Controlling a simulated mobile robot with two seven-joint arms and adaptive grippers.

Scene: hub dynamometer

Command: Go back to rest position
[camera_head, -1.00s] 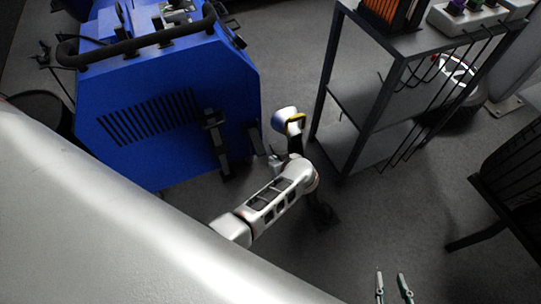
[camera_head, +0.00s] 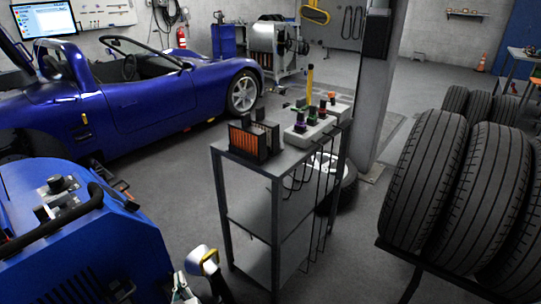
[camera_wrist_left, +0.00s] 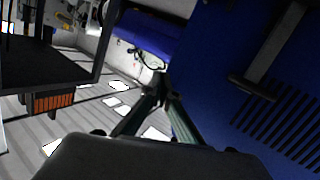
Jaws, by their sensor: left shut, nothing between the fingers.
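My left gripper (camera_wrist_left: 162,92) shows in the left wrist view. Its two green-grey fingers come together at the tips, with nothing between them. It hangs in open space beside a blue machine housing (camera_wrist_left: 225,75) with dark vent slots. In the head view my left arm shows only at the bottom edge, between the blue machine (camera_head: 85,245) and the metal shelf stand; its fingers cannot be made out clearly there. My right gripper is in neither current view.
The grey shelf stand (camera_head: 245,205) carries an orange-and-black rack (camera_head: 252,140) and a box with coloured plugs (camera_head: 312,128). Large tyres (camera_head: 425,185) stand at right. A blue car (camera_head: 130,100) is behind. Floor between the stand and tyres is mostly clear.

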